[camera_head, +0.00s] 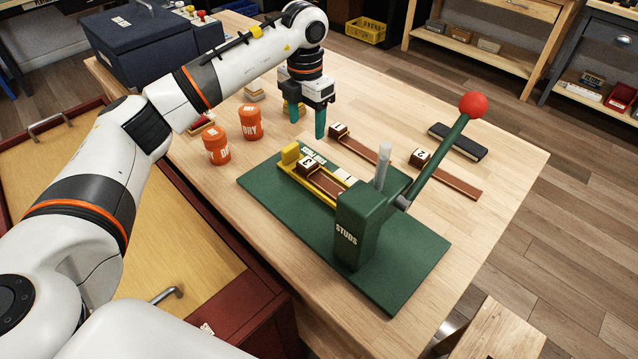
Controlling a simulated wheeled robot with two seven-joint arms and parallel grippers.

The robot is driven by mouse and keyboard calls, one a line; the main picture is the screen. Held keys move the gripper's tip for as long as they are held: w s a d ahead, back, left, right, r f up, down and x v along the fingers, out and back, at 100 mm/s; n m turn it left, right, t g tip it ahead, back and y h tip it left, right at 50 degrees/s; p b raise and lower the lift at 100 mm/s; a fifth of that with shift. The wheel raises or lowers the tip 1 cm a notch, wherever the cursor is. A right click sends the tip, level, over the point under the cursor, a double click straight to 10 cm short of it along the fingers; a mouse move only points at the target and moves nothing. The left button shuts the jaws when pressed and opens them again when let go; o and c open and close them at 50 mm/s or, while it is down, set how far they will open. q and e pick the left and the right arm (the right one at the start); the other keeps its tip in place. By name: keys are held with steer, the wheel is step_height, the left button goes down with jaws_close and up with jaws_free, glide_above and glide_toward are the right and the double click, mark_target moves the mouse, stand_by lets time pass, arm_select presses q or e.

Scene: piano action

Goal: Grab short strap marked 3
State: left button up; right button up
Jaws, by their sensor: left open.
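The short strap marked 3 (322,180) is brown with a dark block at its far end. It lies in a yellow tray (291,157) on the green press base (403,270). The green press body lettered STUDS (352,228) hides its near end. My left gripper (307,120) points down with its teal fingers apart and empty. It is above the table, behind the yellow tray and apart from the strap. A small yellowish thing shows partly behind its fingers. My right gripper is out of view.
Straps marked 1 (361,146) and 2 (452,178) lie behind the press. A red-knobbed green lever (440,150) leans up to the right. Two orange DRY jars (216,146) stand left of my gripper. A black brush-like block (457,142) lies at the right.

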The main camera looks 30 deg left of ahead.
arm_select(q)
glide_above(307, 162)
steer(key=f, duration=0.5)
steer(key=shift+w+f+p, duration=0.3)
steer(key=shift+f+p, duration=0.05)
steer(key=shift+f, duration=0.05)
steer(key=f, duration=0.3)
steer(key=f+p, duration=0.1)
steer(key=shift+s+f, duration=0.15)
steer(key=shift+s, duration=0.15)
steer(key=shift+f, duration=0.45)
steer(key=c, duration=1.1)
